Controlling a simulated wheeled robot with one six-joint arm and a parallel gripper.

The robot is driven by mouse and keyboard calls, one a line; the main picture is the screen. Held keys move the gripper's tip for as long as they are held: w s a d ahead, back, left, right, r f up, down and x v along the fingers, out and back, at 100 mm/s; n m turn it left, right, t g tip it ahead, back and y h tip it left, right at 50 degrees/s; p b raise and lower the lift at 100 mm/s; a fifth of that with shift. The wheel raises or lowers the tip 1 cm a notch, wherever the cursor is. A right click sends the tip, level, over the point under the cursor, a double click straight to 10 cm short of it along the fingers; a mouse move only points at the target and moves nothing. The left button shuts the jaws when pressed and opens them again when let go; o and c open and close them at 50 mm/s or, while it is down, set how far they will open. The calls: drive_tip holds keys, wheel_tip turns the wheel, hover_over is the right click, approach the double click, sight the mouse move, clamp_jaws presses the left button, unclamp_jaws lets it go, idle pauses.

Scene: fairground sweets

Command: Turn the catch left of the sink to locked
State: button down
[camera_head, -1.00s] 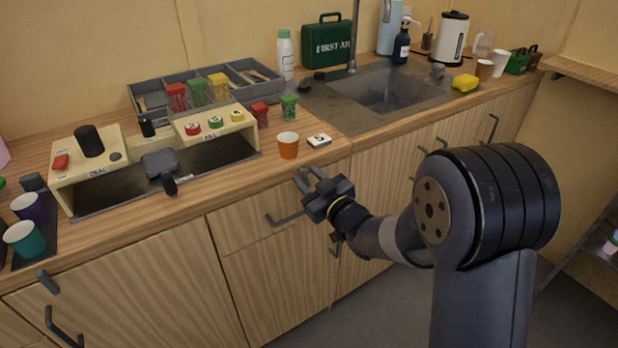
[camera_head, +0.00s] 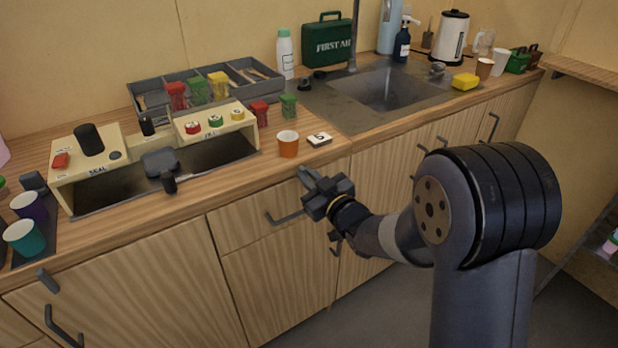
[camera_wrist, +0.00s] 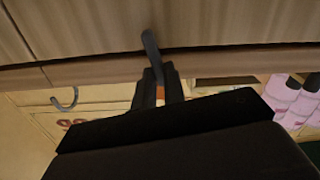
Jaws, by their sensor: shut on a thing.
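The catch shows in the wrist view as a dark grey lever (camera_wrist: 150,42) on the wooden cabinet front. My gripper (camera_wrist: 161,78) is shut on its near end, with one finger on each side. In the head view my gripper (camera_head: 309,176) is at the cabinet front, just below the worktop edge and to the left of the sink (camera_head: 343,113). The gripper hides most of the catch there, and I cannot read any locked or unlocked mark.
An orange-banded cup (camera_head: 288,145) and a small numbered tile (camera_head: 319,140) stand on the worktop just above my gripper. A drawer handle (camera_head: 285,217) sticks out to its left. A door handle (camera_head: 336,244) is just below. The floor in front is clear.

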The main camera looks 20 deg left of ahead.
drive_tip(key=shift+m, duration=1.3)
drive_tip(key=c, duration=1.5)
unclamp_jaws()
drive_tip(key=b+v, duration=0.1)
drive_tip(key=v, duration=0.9)
drive_tip(key=shift+s+d, duration=0.2)
drive_tip(key=shift+d, duration=0.05)
drive_tip(key=shift+w+a, duration=0.1)
